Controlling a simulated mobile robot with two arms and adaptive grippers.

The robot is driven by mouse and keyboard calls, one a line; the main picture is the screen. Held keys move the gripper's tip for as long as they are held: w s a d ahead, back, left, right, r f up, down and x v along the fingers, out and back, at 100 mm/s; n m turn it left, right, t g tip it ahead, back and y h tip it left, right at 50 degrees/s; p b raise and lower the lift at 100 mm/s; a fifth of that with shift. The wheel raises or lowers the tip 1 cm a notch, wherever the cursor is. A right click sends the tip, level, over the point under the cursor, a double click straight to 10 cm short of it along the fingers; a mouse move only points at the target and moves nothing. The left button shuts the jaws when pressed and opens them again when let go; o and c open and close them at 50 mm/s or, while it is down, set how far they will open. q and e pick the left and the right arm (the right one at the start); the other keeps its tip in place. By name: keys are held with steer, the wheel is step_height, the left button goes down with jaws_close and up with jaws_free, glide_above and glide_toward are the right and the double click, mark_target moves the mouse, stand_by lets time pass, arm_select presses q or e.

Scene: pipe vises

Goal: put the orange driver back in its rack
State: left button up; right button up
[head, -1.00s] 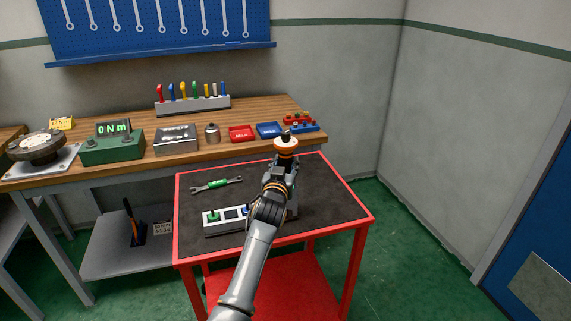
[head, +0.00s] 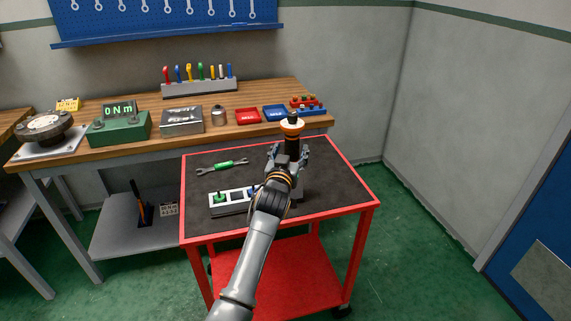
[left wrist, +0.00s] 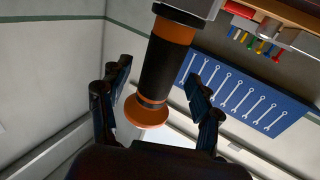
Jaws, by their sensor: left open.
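The orange driver (head: 292,137), with a dark grip, an orange collar and a pale top, stands about upright over the right part of the red cart. In the left wrist view the driver (left wrist: 163,75) shows a black grip between orange parts. My left gripper (head: 288,158) is open, with one finger on each side of the driver; its fingers (left wrist: 157,103) show gaps to it in the wrist view. A pale rack (head: 229,208) with a green-handled driver (head: 220,197) lies partly hidden behind my arm. The driver's lower end is hidden in the head view. My right gripper is not in view.
A green-handled wrench (head: 224,165) lies on the cart's dark top (head: 335,185). The wooden bench (head: 255,95) behind holds a torque tester (head: 121,125), a metal box (head: 181,121), red (head: 248,117) and blue (head: 275,114) trays. The cart top's right side is clear.

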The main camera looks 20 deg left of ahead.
arm_select(q)
steer(key=s+d, duration=0.1)
steer(key=s, duration=0.8)
steer(key=shift+s+r, duration=0.2)
steer(key=shift+s, duration=0.05)
steer(key=shift+d+f, duration=0.1)
